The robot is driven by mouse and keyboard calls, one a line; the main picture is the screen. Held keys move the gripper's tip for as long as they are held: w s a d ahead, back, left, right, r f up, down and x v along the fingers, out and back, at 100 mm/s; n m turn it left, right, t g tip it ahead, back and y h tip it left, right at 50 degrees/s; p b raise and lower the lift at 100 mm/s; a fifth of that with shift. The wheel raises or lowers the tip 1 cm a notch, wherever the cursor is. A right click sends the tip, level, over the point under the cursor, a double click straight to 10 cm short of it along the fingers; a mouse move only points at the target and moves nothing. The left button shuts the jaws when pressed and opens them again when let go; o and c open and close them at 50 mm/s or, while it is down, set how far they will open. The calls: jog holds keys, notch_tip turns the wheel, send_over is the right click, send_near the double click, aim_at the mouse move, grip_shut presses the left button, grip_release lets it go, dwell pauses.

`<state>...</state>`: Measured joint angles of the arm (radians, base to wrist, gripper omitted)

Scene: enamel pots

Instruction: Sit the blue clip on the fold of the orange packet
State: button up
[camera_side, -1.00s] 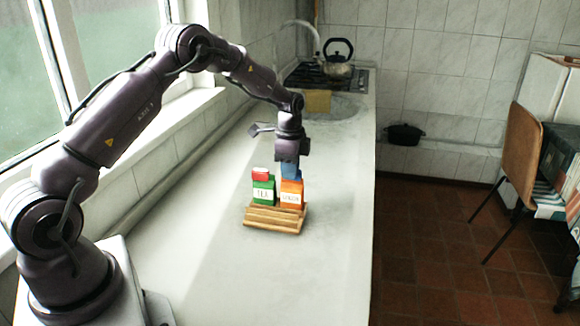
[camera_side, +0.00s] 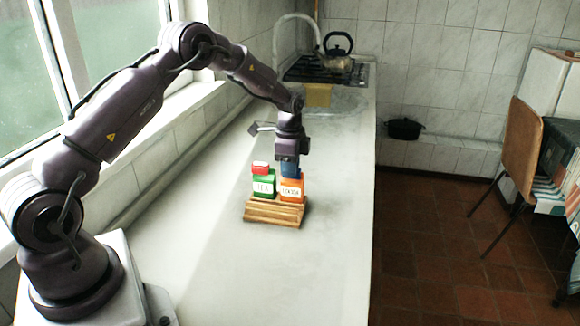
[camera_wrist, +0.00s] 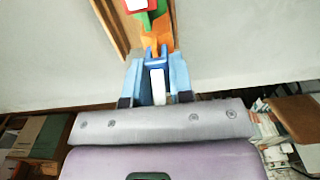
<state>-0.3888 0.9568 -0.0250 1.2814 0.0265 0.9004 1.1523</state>
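The orange packet (camera_side: 291,186) stands in a slatted wooden rack, right of the green packet (camera_side: 264,187). The blue clip (camera_side: 290,169) is at the top edge of the orange packet in the side view, directly under my gripper (camera_side: 289,162). In the wrist view the blue clip (camera_wrist: 157,62) is between the two pale blue fingers of my gripper (camera_wrist: 157,75), which close on its sides. The orange packet (camera_wrist: 160,40) shows just beyond the clip. I cannot tell whether the clip straddles the fold, because gripper and clip hide it.
A red clip (camera_side: 260,167) sits on top of the green packet. The wooden rack (camera_side: 274,214) stands on a pale worktop (camera_side: 210,270) that is clear around it. A yellow block (camera_side: 318,95), a hob and a kettle (camera_side: 336,50) are farther back.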

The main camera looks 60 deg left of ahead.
jog(key=o, duration=0.4)
jog(key=shift+o, duration=0.2)
notch_tip(320, 180, up, 12)
jog(key=s+d+r+n+t, duration=0.2)
jog(key=s+d, duration=0.4)
jog(key=s, duration=0.3)
jog(key=s+d+r+n+t, duration=0.1)
jog(key=s+d+r+n, duration=0.3)
jog(key=s, duration=0.6)
jog(key=s+d+r+n+t, duration=0.2)
jog(key=s+d+r+n, duration=0.1)
jog(key=s+d+r, duration=0.3)
jog(key=s+d, duration=0.2)
jog(key=s, duration=0.1)
jog(key=shift+s+d+r+t, duration=0.15)
jog(key=shift+d+r+t, duration=0.15)
jog(key=shift+d, duration=0.1)
